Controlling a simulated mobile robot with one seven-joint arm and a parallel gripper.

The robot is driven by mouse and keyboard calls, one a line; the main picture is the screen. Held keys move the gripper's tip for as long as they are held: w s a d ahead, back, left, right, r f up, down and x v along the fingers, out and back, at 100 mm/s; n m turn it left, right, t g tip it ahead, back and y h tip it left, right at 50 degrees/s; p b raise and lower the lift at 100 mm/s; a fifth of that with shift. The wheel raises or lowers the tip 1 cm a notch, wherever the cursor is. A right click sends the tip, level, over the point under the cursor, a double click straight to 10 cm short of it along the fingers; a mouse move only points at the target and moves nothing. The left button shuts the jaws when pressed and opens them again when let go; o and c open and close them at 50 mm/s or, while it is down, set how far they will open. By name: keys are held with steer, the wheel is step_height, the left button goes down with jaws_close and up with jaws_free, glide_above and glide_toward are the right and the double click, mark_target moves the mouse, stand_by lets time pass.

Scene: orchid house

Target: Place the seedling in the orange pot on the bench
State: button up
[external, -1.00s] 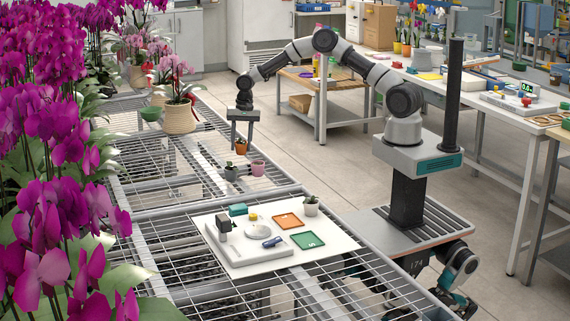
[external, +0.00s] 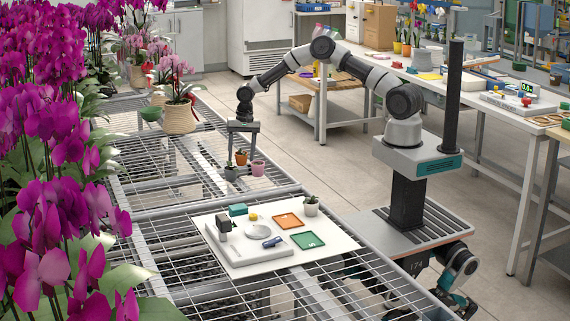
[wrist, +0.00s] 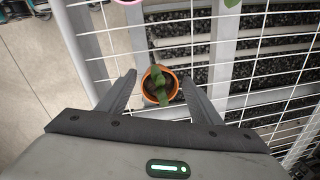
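The orange pot (external: 241,158) with a small green seedling (wrist: 160,84) is upright between the fingers of my gripper (external: 241,156), over the far part of the wire-mesh bench (external: 165,195). In the wrist view the orange pot (wrist: 147,92) sits centred between both fingertips (wrist: 160,80), with dark soil around the leaves. My gripper has the pot between its fingers and the pot moves with it. The pot is low, close to the mesh; I cannot tell whether its base touches.
A grey pot (external: 231,174) and a pink pot (external: 258,168) stand close in front of the orange pot. Purple orchids (external: 40,140) crowd the left edge.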

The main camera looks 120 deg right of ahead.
steer(key=shift+r, duration=0.1)
step_height(320, 180, up, 12)
steer(key=s+p, duration=0.1)
steer(key=shift+a, duration=0.2)
stand_by(0.7)
